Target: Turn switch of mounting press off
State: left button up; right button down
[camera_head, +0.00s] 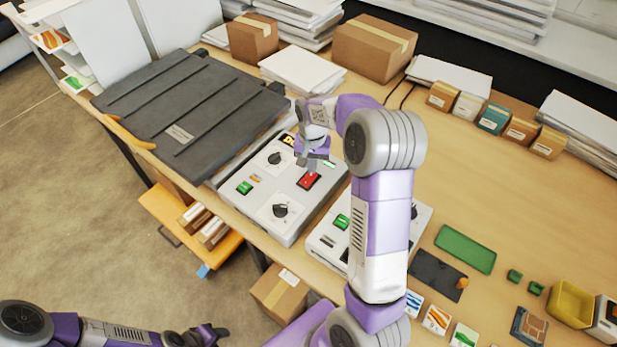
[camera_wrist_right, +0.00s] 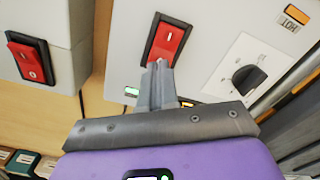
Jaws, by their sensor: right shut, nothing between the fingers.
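The mounting press has a dark ribbed platen (camera_head: 185,105) and a light grey control panel (camera_head: 262,228). Its red rocker switch (camera_head: 309,180) sits on the panel's right side, and it shows large in the right wrist view (camera_wrist_right: 167,42). My right gripper (camera_head: 312,172) is shut and empty, fingers pointing at the switch; in the wrist view its fingertips (camera_wrist_right: 158,66) overlap the switch's near end. I cannot tell whether they touch it. My left gripper (camera_head: 214,333) is at the bottom left, away from the press; its jaw opening is unclear.
A second grey device (camera_head: 325,232) with another red switch (camera_wrist_right: 28,58) stands beside the press, partly behind my right arm. The panel also has black knobs (camera_head: 280,210) and a green button (camera_head: 244,187). Boxes (camera_head: 374,47) and paper stacks line the back. A green tray (camera_head: 465,249) lies right.

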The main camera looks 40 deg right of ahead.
jog(key=shift+f+b, duration=0.55)
jog(key=shift+f, duration=0.35)
dwell(0.3)
jog(key=shift+r+p, duration=2.85)
jog(key=shift+r, duration=0.7)
